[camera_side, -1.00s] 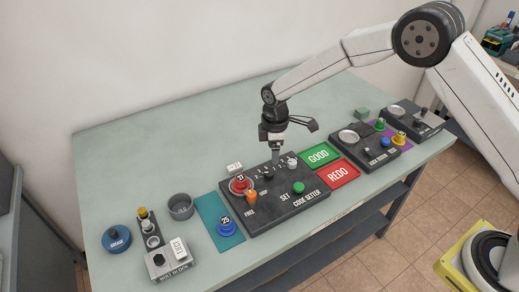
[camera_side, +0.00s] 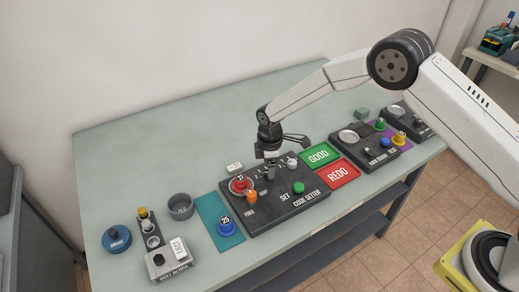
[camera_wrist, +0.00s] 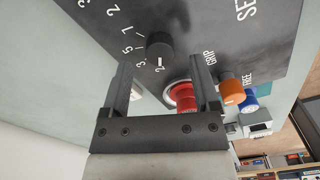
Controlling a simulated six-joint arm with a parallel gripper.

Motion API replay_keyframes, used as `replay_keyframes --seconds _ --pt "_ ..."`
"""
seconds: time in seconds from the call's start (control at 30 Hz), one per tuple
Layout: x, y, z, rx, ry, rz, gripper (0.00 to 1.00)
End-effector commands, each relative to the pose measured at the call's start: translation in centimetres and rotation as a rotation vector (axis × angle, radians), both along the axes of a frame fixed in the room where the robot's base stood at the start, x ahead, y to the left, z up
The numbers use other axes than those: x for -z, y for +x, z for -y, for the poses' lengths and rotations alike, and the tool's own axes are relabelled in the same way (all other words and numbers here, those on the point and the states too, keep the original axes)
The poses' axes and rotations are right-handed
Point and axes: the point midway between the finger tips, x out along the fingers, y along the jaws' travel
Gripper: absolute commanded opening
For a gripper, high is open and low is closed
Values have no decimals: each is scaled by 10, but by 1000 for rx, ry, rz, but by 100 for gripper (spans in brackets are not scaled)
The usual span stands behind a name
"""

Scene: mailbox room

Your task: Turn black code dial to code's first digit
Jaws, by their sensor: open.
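The black code dial (camera_wrist: 160,46) sits on the dark code setter box (camera_side: 252,222), with white digits around it. In the wrist view it lies between and just beyond the fingertips of my gripper (camera_wrist: 161,66). My gripper is open and points down over the box in the side view (camera_side: 270,172), where it mostly hides the dial. I cannot tell whether the fingers touch the dial. A small white tag (camera_side: 234,167) stands behind the box; its print is too small to read surely.
Left of my gripper are a red round piece (camera_side: 240,184) marked 27 and an orange knob (camera_side: 252,197); a white knob (camera_side: 292,161) stands close on the right. A green button (camera_side: 298,187) is in front. Green GOOD (camera_side: 319,155) and red REDO (camera_side: 338,174) trays lie to the right.

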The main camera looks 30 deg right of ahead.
Motion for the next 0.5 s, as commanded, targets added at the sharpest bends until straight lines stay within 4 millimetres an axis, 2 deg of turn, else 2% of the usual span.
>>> replay_keyframes --seconds 0.2,0.5 --pt "19 0 0 0 -1 -1 79" --pt "24 0 0 0 1 1 79"
